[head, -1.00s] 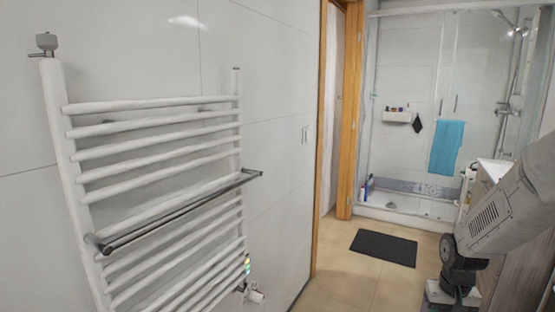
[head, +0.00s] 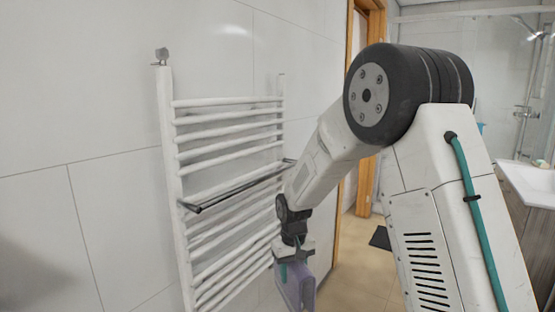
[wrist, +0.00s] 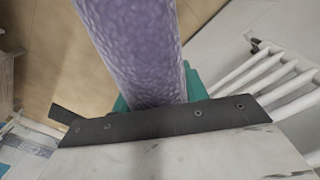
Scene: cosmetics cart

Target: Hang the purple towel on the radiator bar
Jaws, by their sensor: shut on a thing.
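The purple towel (head: 301,287) hangs folded from my gripper (head: 293,262) in the head view, just right of the radiator's lower rungs. In the wrist view the towel (wrist: 140,45) fills the upper middle, running out from between the teal finger pads. My gripper is shut on it. The dark metal radiator bar (head: 235,188) stands out in front of the white radiator (head: 171,150), above and left of the towel. The towel is below the bar's height. Its lower end is cut off by the frame.
A washbasin (head: 530,183) stands at the far right. A wooden door frame (head: 366,190) and a dark floor mat (head: 380,238) are behind my arm. Radiator rungs (wrist: 290,85) show close by at the right of the wrist view. The wall left of the radiator is bare.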

